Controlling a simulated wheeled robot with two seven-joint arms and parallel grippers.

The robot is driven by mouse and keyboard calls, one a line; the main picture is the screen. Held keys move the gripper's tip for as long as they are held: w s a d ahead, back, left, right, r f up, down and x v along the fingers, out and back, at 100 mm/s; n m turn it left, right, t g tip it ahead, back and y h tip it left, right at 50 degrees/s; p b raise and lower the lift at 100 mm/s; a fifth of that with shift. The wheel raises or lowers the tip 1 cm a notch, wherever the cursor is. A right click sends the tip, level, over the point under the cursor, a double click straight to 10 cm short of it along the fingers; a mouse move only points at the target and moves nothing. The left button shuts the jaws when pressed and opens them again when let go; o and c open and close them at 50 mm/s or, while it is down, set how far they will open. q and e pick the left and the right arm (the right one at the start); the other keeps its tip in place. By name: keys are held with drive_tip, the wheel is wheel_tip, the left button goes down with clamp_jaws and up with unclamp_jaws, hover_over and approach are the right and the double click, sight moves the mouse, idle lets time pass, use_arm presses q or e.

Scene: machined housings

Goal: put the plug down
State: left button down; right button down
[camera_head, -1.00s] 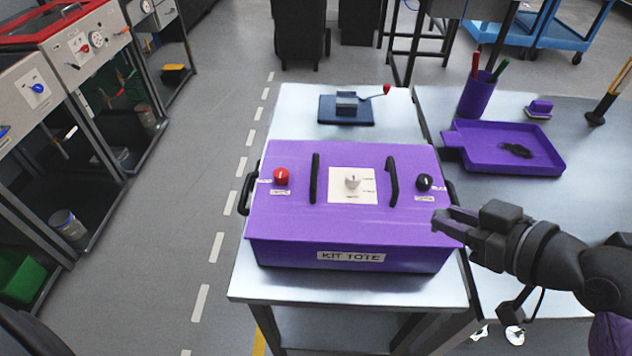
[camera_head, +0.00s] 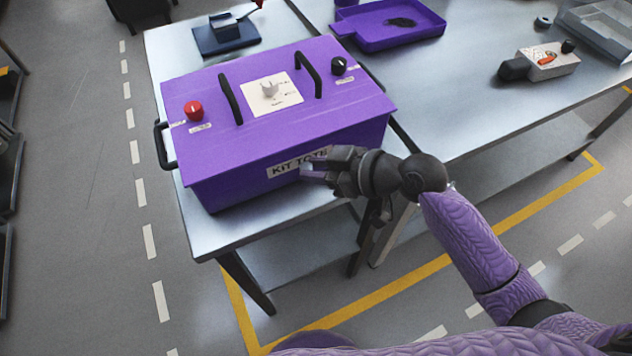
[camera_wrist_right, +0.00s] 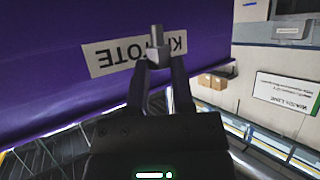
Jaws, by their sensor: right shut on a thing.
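My right gripper (camera_head: 318,166) is in front of the purple kit tote (camera_head: 225,172), close to its white label. In the right wrist view the gripper (camera_wrist_right: 158,66) is shut on a small grey plug (camera_wrist_right: 158,44), held at the fingertips. The plug has a wider block and a narrower stem, and it overlaps the label in that view. I cannot tell whether it touches the tote. In the head view the plug is too small to make out clearly. My left gripper is not in view.
The tote stands on a metal table (camera_head: 215,240) with a bare strip in front. It has a red knob (camera_head: 194,110), a black knob (camera_head: 339,66) and black handles. A blue-based fixture (camera_head: 226,36) is behind it.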

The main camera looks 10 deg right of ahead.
drive_tip(key=shift+f+b, duration=0.65)
drive_tip(key=shift+f, duration=1.25)
drive_tip(key=shift+c, duration=2.4)
unclamp_jaws()
